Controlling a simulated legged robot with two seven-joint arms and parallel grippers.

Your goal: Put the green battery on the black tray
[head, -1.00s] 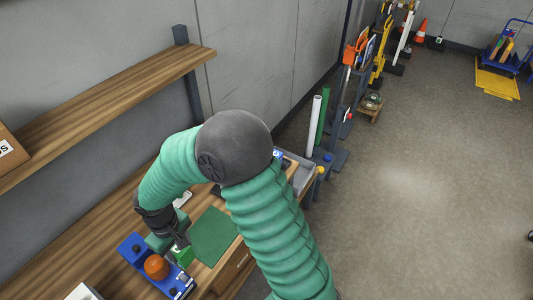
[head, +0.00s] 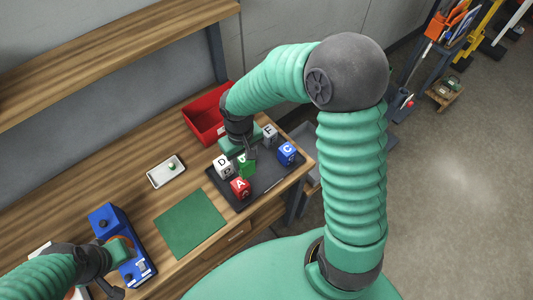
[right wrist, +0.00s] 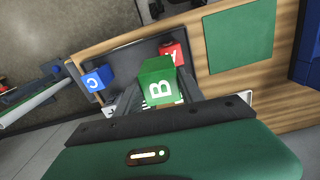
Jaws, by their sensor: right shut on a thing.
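My right gripper (head: 248,156) is shut on the green battery, a green block (head: 246,168) marked B. It holds the block over the black tray (head: 262,183), among the lettered blocks there. In the right wrist view the green block (right wrist: 160,82) sits between the fingers with its B facing the camera. I cannot tell whether the block touches the tray. My left gripper (head: 115,288) is at the lower left beside the blue device, and its finger gap is unclear.
The tray bears a white D block (head: 222,166), a red A block (head: 240,188), a white F block (head: 269,135) and a blue C block (head: 287,152). A red bin (head: 203,116), white dish (head: 158,178), green mat (head: 185,238) and blue device (head: 108,215) are on the bench.

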